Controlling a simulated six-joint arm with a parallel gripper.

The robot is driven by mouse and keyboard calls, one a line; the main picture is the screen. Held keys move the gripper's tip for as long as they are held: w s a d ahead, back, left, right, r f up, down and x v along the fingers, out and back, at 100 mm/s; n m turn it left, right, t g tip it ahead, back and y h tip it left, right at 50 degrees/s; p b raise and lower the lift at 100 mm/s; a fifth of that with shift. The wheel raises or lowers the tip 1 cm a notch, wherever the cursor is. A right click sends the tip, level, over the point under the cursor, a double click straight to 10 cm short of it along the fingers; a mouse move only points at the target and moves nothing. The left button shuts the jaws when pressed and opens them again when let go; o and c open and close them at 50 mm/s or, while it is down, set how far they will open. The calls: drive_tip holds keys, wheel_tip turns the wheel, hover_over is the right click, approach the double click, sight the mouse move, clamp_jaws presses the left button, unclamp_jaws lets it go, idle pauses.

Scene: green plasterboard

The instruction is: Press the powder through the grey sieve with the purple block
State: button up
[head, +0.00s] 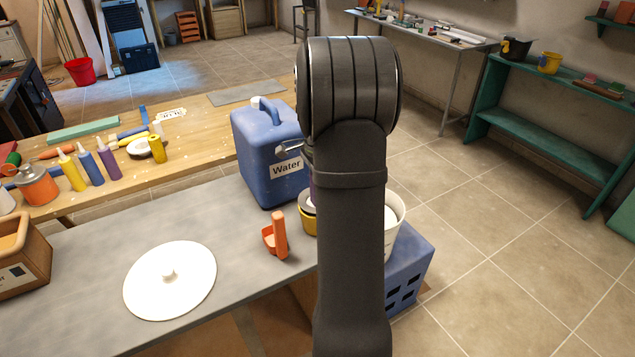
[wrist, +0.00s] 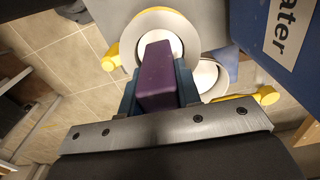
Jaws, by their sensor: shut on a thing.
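My gripper (wrist: 157,75) is shut on the purple block (wrist: 157,70), seen close in the wrist view. Beyond the block is a round vessel with a pale grey rim (wrist: 189,32) and a whitish inside, with yellow at its left edge. The block covers part of its opening; I cannot tell whether they touch. In the head view my arm hides the gripper and most of this spot. Only a sliver of purple and part of a yellow vessel (head: 309,223) show left of the arm. I cannot clearly pick out the sieve's mesh or the powder.
A blue water canister (head: 268,155) stands close by. An orange scoop (head: 275,238) and a white disc with a knob (head: 170,292) are on the grey bench (head: 90,250).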

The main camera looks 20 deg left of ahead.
drive_tip(key=shift+f, duration=0.6)
idle(1.2)
drive_tip(key=shift+r, duration=3.55)
drive_tip(key=shift+f, duration=3)
drive_tip(key=shift+f, duration=0.55)
drive_tip(key=shift+r, duration=3.55)
